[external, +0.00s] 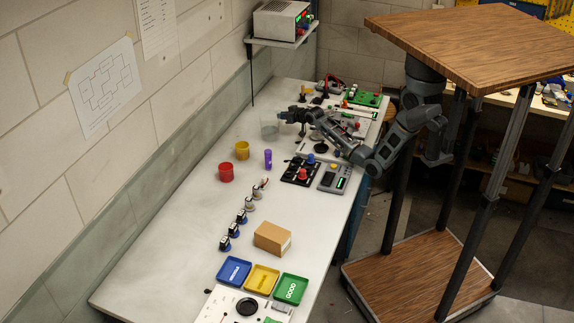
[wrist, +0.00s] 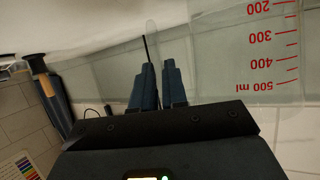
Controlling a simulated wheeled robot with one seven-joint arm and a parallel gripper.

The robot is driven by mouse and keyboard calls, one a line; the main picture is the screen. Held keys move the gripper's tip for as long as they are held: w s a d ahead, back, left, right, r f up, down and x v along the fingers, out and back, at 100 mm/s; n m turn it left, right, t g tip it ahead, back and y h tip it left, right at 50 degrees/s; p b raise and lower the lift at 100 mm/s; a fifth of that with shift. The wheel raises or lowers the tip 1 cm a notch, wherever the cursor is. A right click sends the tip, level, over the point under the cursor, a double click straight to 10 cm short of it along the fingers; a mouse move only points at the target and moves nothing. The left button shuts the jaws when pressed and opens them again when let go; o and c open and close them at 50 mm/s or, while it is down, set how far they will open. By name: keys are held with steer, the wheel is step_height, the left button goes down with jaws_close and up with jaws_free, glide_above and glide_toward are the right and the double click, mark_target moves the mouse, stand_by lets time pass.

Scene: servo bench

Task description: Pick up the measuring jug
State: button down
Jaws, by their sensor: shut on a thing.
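The measuring jug (external: 270,130) is clear and stands out as a pale see-through shape near the far end of the bench, by the wall side. In the wrist view its clear wall with red scale marks (wrist: 275,50) fills the upper right, and the marks read up to 500 ml. My gripper (external: 286,116) is at the jug's right side. In the wrist view the two dark fingers of my gripper (wrist: 158,72) are close together, shut on a thin clear part of the jug. I cannot tell clearly whether the jug touches the bench.
A yellow cup (external: 242,150), a red cup (external: 226,172) and a purple cylinder (external: 268,159) stand nearer on the bench. A cardboard box (external: 272,238) and blue, yellow and green trays (external: 291,289) are at the near end. A wall shelf (external: 283,42) holds a device above the jug's area.

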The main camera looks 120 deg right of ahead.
steer(key=shift+r, duration=0.2)
stand_by(0.3)
steer(key=s+d+r+b, duration=0.2)
steer(key=s+r, duration=0.8)
steer(key=s, duration=0.1)
steer(key=shift+s+r, duration=0.2)
steer(key=shift+r, duration=0.15)
stand_by(0.6)
